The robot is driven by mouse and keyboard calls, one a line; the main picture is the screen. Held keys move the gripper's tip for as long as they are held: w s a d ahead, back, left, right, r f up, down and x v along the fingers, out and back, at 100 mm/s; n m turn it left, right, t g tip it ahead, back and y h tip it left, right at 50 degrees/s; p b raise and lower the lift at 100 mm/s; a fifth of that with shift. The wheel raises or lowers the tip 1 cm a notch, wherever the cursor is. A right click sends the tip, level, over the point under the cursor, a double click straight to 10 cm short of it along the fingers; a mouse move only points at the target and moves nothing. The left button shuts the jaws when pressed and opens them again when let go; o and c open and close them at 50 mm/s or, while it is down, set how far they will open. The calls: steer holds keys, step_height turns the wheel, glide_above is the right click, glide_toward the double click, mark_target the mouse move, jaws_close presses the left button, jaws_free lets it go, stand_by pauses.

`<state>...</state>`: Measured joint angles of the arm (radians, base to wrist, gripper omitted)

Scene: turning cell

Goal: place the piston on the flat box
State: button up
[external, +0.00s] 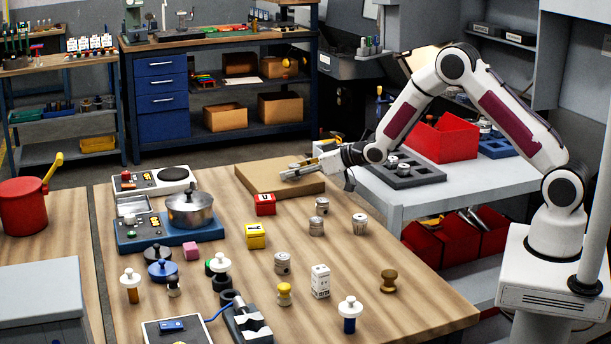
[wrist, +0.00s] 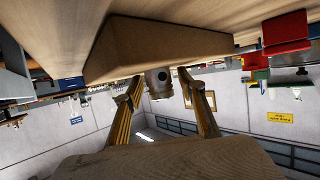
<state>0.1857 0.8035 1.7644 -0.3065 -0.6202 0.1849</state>
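The flat box (external: 258,178) is a low brown box at the far edge of the wooden table. The grey metal piston (external: 293,167) appears to stand upright on its top, near the right end, partly hidden by my gripper. The wrist view is upside down; there the piston (wrist: 158,82) shows against the flat box (wrist: 115,50). My gripper (external: 295,174) is low over the box, reaching in from the right. In the wrist view my gripper (wrist: 160,82) has its yellowish fingers apart, with the piston between or just beyond the tips and gaps visible on both sides.
Similar metal parts (external: 317,226) stand on the table in front of the box. A red block (external: 265,204) and a yellow block (external: 255,236) are near its front. A pot (external: 189,209) sits to the left. A grey tray (external: 425,174) is on the bench at right.

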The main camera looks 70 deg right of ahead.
steer(key=shift+r, duration=0.2)
steer(key=shift+v, duration=0.85)
steer(key=v, duration=1)
steer(key=shift+s, duration=0.15)
steer(key=shift+r, duration=0.1)
steer(key=s+a+r+g+h, duration=0.1)
steer(key=s+a+r+g, duration=0.1)
steer(key=s+r, duration=0.55)
steer(key=s+a+r+g, duration=0.2)
steer(key=s+r, duration=0.2)
steer(key=s, duration=0.6)
steer(key=s+a+g, duration=0.2)
steer(key=s, duration=1)
steer(key=s+a+r+g+y, duration=0.1)
steer(key=s+a+g, duration=0.1)
steer(key=s, duration=1.1)
steer(key=shift+a, duration=0.8)
